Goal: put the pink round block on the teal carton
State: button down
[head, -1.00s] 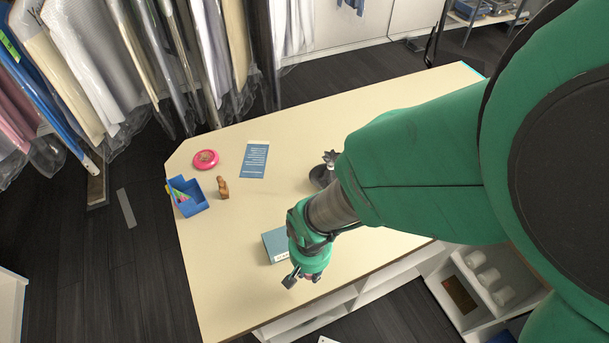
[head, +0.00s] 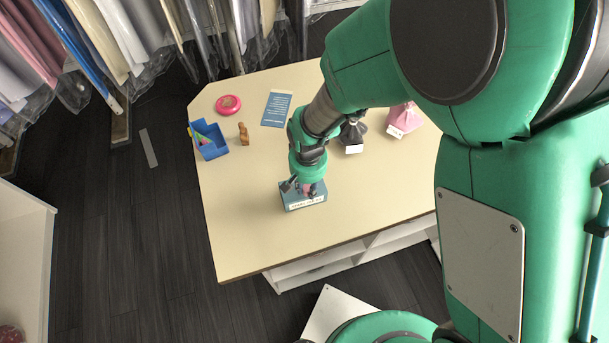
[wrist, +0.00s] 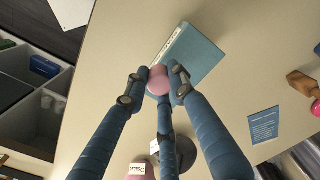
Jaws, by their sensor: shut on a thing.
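The teal carton (head: 290,201) lies on the table near its front edge, with a white label on its front side. It also shows in the wrist view (wrist: 205,58). My gripper (head: 302,186) is over the carton in the head view. In the wrist view my gripper (wrist: 158,85) is shut on the pink round block (wrist: 157,76), which sits between the fingertips and overlaps the carton's near edge. Whether the block touches the carton, I cannot tell. In the head view the block (head: 307,188) is mostly hidden by the gripper.
A dark bag (head: 352,134) and a pink bag (head: 404,118) stand at right. The front-left table is clear.

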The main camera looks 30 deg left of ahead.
jog(key=shift+w+a+f, duration=0.2)
jog(key=shift+w+a, duration=1.3)
jog(key=shift+a, duration=0.05)
jog(key=shift+f+p, duration=0.45)
jog(key=shift+f, duration=1.3)
jog(key=shift+f, duration=0.15)
jog(key=c, duration=1.5)
grip_release()
jog(key=shift+o, duration=0.2)
jog(key=shift+r, duration=0.2)
notch_tip(320, 180, up, 12)
jog(key=shift+b, duration=0.45)
